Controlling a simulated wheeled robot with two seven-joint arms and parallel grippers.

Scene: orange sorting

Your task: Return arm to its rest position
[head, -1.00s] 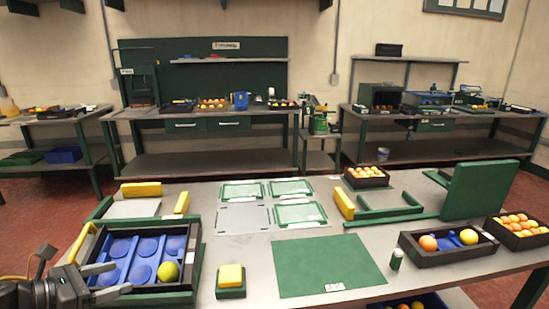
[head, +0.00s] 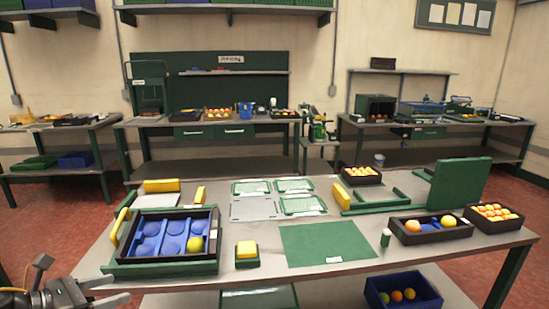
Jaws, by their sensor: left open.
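My left gripper (head: 112,292) is in the lower left corner of the head view, open, with nothing seen between its fingers. It is in front of the table's (head: 318,262) near left edge, apart from the black sorting tray (head: 213,262). That tray has a blue insert with round hollows, and a yellow-green fruit (head: 196,245) sits in its front right hollow. My right gripper is not in view.
A black tray (head: 430,236) with two fruits and a box of oranges (head: 494,222) stand at the right. A blue bin (head: 404,300) with several fruits sits below.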

